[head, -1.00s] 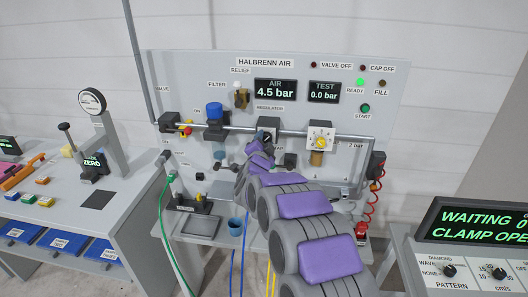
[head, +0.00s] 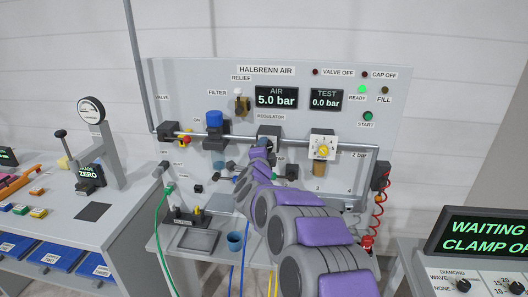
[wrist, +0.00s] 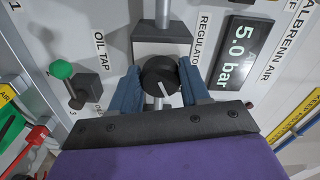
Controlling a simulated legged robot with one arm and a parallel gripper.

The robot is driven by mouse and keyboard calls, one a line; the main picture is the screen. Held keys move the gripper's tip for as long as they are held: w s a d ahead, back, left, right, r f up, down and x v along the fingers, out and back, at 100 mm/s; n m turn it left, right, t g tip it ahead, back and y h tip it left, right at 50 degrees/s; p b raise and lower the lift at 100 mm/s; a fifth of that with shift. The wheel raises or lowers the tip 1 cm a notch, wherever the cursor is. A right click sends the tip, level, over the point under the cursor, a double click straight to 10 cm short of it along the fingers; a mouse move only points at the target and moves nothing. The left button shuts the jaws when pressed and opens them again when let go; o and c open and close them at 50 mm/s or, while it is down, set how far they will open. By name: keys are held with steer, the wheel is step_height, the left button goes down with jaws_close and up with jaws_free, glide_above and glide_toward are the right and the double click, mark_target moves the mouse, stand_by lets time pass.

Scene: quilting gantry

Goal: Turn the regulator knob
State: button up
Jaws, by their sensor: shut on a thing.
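The regulator knob (wrist: 160,76) is a round black knob with a white pointer line, on a grey block under the air pipe. In the wrist view my gripper (wrist: 160,88) has its two blue fingers on either side of the knob, shut on it. In the head view my gripper (head: 262,146) is small and mostly hidden behind my arm at the regulator block (head: 268,131). The AIR display (head: 276,97) reads 5.0 bar. It also shows in the wrist view (wrist: 236,55).
The TEST display (head: 326,99) reads 0.0 bar. A green-knobbed oil tap (wrist: 62,70) is left of my gripper in the wrist view.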

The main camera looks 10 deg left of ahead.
steer(key=shift+f, duration=0.25)
steer(key=o, duration=1.1)
steer(key=shift+c, duration=0.2)
steer(key=shift+r, duration=0.15)
steer(key=shift+s, duration=0.15)
steer(key=s+p, duration=0.2)
steer(key=s, duration=1.5)
steer(key=shift+a, duration=0.4)
